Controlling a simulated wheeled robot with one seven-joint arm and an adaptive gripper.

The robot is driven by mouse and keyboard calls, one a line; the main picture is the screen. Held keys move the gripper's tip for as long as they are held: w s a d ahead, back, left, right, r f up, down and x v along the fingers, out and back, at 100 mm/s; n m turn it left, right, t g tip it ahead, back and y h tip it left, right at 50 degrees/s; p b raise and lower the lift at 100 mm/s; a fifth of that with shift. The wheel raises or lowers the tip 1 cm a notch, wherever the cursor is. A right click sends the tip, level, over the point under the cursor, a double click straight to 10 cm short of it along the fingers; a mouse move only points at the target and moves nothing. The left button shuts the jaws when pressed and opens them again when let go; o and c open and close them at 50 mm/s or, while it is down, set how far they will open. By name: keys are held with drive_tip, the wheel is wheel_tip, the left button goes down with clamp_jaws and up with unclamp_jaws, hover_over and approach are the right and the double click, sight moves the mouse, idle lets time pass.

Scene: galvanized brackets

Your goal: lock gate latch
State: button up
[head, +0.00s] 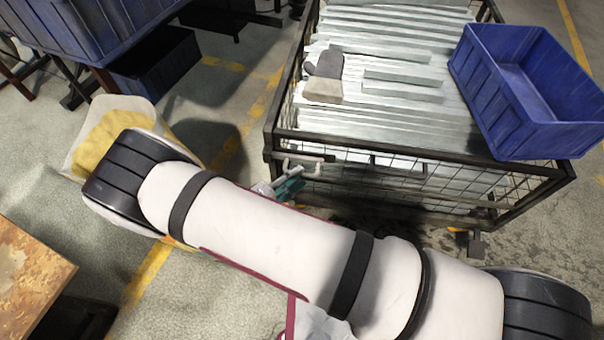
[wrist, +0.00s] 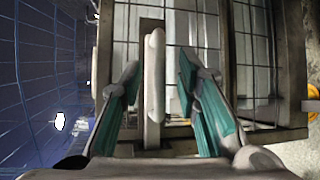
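The gate latch has a pale, rounded handle (head: 303,160) at the front left of the dark-framed mesh cage (head: 420,156). In the wrist view the latch handle (wrist: 154,75) is a long pale bar in front of the mesh. My gripper (head: 287,186) is just below the handle in the head view. In the wrist view my gripper (wrist: 158,88) is open, with one teal-padded finger on each side of the bar. Gaps show between the bar and both fingers. The latch's bolt and catch cannot be made out.
Galvanized brackets (head: 385,50) fill the cage, with a pair of work gloves (head: 325,78) on top. A blue crate (head: 500,105) sits on its right side. A bin with yellow contents (head: 115,125) and a worn table (head: 30,270) stand at the left.

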drive_tip(key=shift+x, duration=1.45)
clamp_jaws()
drive_tip(key=shift+w+a+b, duration=0.15)
drive_tip(key=shift+a+b, duration=0.55)
drive_tip(key=shift+a, duration=0.45)
unclamp_jaws()
drive_tip(key=v, duration=1.2)
